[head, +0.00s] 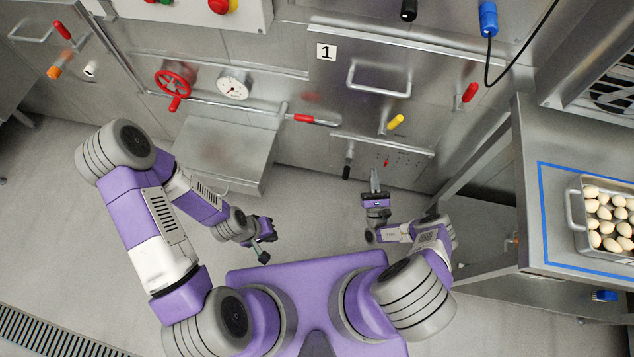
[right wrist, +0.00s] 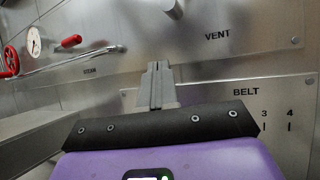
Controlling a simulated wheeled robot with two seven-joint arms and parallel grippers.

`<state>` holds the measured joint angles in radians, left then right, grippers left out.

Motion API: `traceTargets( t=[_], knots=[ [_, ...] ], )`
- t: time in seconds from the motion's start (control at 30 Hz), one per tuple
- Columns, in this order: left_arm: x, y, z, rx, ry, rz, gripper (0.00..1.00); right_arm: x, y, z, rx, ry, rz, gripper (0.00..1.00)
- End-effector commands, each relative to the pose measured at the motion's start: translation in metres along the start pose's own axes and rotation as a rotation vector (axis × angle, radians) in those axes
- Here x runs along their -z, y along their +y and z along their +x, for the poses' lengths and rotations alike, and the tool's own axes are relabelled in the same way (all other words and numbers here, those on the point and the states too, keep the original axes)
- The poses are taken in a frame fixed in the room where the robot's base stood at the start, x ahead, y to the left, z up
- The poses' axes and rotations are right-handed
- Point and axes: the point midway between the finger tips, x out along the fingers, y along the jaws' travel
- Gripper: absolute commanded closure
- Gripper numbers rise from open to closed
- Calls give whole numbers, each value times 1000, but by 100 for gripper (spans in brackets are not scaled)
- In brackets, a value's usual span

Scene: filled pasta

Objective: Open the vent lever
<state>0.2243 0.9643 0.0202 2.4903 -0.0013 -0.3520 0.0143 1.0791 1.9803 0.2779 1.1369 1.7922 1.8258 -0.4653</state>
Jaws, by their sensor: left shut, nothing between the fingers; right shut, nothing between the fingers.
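A lever with a yellow grip (head: 396,122) sticks out of the steel wall below the door marked 1; it appears to be the vent lever. In the right wrist view, the word VENT (right wrist: 217,36) is on the upper panel, beside a grey metal post (right wrist: 172,8) cut off by the top edge. My right gripper (head: 375,176) is shut and empty, pointing at the wall below the yellow grip and apart from it. Its shut fingers also show in the wrist view (right wrist: 157,72). My left gripper (head: 264,255) is shut and empty, low over the floor.
A black-handled lever (head: 347,165) is just left of my right gripper, by the lower BELT panel (right wrist: 246,91). A red-tipped steam handle (head: 303,118), red wheel (head: 173,84) and gauge (head: 233,86) are further left.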

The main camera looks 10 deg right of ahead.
Motion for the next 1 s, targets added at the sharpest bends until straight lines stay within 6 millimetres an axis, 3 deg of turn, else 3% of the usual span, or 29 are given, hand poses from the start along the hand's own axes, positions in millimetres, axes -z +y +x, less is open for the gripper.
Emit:
traceTargets(
  t=[0.2,0.47,0.8,1.0],
  knots=[
    [0,2,-5,0,-1,-1,100,-5,42,17,-189,47,83,100],
    [-1,4,-10,0,-1,-1,100,-16,93,26,-421,106,163,100],
    [-1,6,-18,0,-1,-1,100,-38,157,17,-745,188,230,100],
    [-1,8,-21,0,-1,-1,100,-50,182,6,-899,225,243,100]
  ],
)
